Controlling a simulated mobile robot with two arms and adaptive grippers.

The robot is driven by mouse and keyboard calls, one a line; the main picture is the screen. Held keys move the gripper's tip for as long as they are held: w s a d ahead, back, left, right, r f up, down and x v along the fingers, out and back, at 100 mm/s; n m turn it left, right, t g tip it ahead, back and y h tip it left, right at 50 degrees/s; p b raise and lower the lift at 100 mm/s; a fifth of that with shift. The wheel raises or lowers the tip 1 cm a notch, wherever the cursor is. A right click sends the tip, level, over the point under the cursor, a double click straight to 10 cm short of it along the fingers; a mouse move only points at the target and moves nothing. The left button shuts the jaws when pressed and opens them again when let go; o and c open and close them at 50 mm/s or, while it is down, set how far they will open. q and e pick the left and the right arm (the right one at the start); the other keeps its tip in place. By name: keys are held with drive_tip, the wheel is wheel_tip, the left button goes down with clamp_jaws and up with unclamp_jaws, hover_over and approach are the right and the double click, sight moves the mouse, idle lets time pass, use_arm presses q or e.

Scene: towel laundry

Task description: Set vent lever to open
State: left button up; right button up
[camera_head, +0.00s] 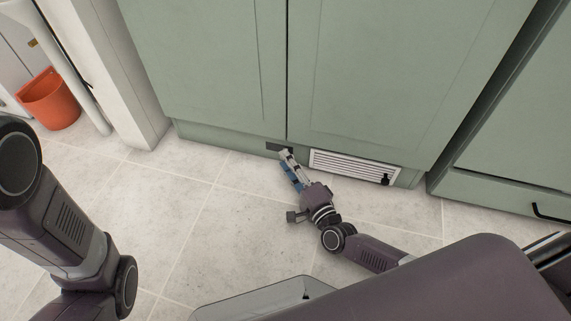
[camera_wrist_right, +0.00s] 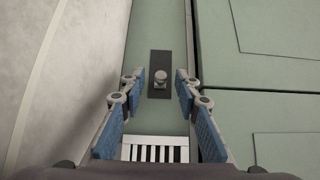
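The vent lever shows in the right wrist view as a pale round knob (camera_wrist_right: 161,76) on a dark upright plate (camera_wrist_right: 161,56) in the green kickboard. The knob sits near the plate's middle. In the head view the dark plate (camera_head: 273,147) is low on the cabinet, and the fingers hide part of it and the knob. A white slatted vent (camera_head: 345,166) is to its right; the wrist view shows its end (camera_wrist_right: 128,151). My right gripper (camera_head: 288,165) is open, blue-padded fingers on either side of the plate, not closed on the knob. My left gripper is out of view.
Green cabinet doors (camera_head: 215,65) rise above the kickboard. A small black fitting (camera_head: 385,180) is at the vent's right end. The tiled floor (camera_head: 180,210) in front is clear. An orange bin (camera_head: 50,101) is at the far left.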

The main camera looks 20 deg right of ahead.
drive_tip(key=shift+w+a, duration=0.1)
drive_tip(key=shift+w, duration=0.4)
drive_tip(key=shift+c, duration=0.4)
clamp_jaws()
